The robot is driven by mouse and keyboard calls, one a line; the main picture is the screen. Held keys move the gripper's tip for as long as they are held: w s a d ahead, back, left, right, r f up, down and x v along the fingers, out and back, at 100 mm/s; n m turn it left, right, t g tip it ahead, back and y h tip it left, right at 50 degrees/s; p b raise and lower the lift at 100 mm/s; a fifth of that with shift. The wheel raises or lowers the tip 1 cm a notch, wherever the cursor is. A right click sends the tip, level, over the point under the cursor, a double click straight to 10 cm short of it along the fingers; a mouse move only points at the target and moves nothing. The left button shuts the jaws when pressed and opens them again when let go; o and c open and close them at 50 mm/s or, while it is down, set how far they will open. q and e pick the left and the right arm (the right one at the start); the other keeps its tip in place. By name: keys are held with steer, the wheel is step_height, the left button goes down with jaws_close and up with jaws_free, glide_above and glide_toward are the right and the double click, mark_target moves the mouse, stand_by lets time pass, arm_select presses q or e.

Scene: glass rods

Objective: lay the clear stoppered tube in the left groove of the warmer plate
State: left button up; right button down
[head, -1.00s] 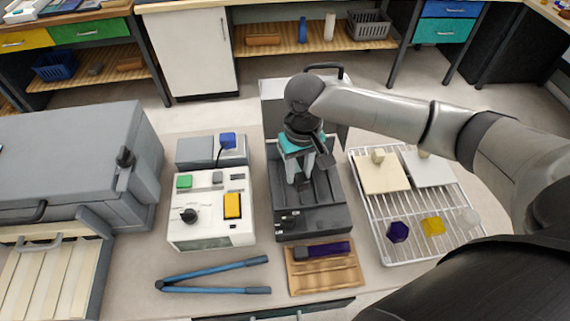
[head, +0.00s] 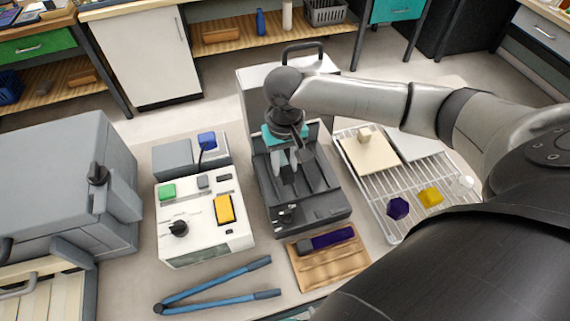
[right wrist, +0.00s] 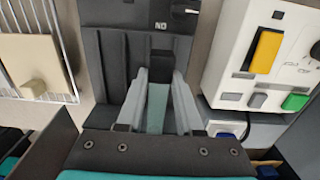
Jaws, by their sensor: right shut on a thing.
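The warmer plate (head: 322,205) is a dark grey block with long grooves, in the middle of the head view; it also shows in the right wrist view (right wrist: 103,60). My right gripper (head: 284,172) points down over its left and middle part. In the right wrist view the gripper (right wrist: 159,88) is shut on a pale green, see-through piece (right wrist: 157,108), which looks like the clear stoppered tube. Its ends and stopper are not clearly visible. I cannot tell whether it touches the groove. My left gripper is not in view.
A white box with a yellow switch (head: 224,209) stands left of the plate. A wooden board (head: 335,265) with a purple piece (head: 327,239) lies in front, beside blue tongs (head: 215,283). A wire rack (head: 373,190) with small blocks is on the right.

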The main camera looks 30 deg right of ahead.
mark_target(285, 187)
steer(key=shift+f+b, duration=1.85)
steer(key=shift+b, duration=0.6)
steer(key=shift+f, duration=0.95)
steer(key=shift+f+p, duration=0.25)
steer(key=shift+p, duration=0.35)
steer(key=shift+c, duration=2.4)
jaws_free()
step_height(285, 187, up, 15)
steer(key=p, duration=0.2)
steer(key=shift+r+p, duration=0.15)
steer(key=shift+p, duration=0.25)
